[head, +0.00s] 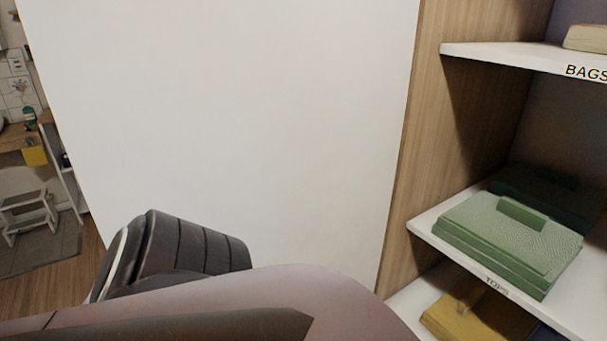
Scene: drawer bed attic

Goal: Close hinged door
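A large white door panel (240,110) fills the middle of the head view. Its right edge meets the wooden side (440,110) of an open cabinet, and its left edge stands free toward the room. The door stands open, with the cabinet's shelves exposed. Parts of my own arm, dark grey and pinkish, cover the bottom left and bottom middle in front of the door. They hide the door's lower part. I cannot tell whether my arm touches the door. No gripper fingers show, and no handle is visible on the door.
The cabinet has white shelves (480,52) labelled "BAGS" and "TOPS". Green folded items (510,235) lie on the middle shelf and a yellow item (465,315) lies below. At far left are a white stool (28,210), a grey rug (45,255) and wooden floor.

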